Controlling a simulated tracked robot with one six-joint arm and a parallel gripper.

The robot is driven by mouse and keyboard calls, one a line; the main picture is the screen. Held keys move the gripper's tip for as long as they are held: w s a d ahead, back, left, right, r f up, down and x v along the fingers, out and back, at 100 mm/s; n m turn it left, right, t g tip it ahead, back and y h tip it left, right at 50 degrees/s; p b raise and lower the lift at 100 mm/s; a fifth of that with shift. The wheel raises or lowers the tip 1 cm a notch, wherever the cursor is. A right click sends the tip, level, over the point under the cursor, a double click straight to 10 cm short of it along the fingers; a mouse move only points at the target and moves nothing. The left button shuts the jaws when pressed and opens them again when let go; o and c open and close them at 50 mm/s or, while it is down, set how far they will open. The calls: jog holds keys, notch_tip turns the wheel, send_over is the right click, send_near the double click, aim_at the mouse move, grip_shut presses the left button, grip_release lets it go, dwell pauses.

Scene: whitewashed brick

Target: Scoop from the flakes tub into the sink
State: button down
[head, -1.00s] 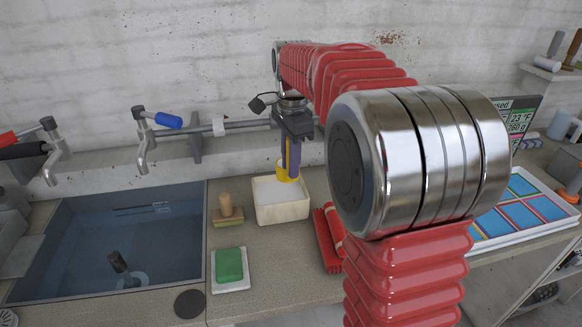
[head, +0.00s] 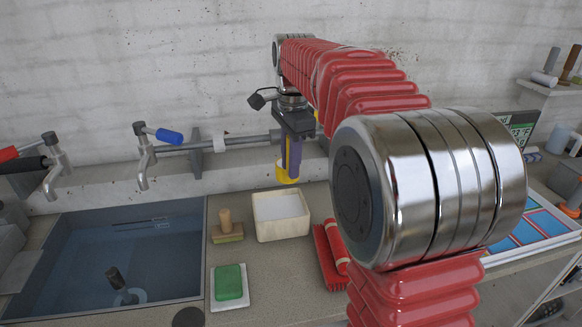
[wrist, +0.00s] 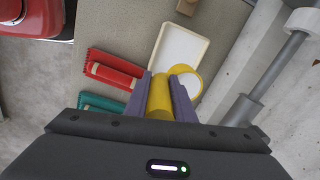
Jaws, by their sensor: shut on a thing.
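My gripper (head: 290,165) is shut on a yellow scoop (head: 285,173), whose handle is between the purple fingers in the wrist view (wrist: 160,98). The scoop's round cup shows white stuff inside in the wrist view. The scoop is above the back edge of the cream flakes tub (head: 283,232), apart from it. White flakes fill the bottom of the tub, which also shows in the wrist view (wrist: 178,52). The sink (head: 85,262) is at the left of the counter, a blue-grey basin with a dark upright plug (head: 118,283).
A wooden-handled brush (head: 226,230) and a green sponge on a white dish (head: 229,283) stand between sink and tub. Two taps (head: 142,157) overhang the sink's back. A pipe (head: 240,140) runs along the wall.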

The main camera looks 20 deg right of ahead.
jog(key=shift+r, duration=1.05)
dwell(0.8)
jog(key=shift+s, duration=0.1)
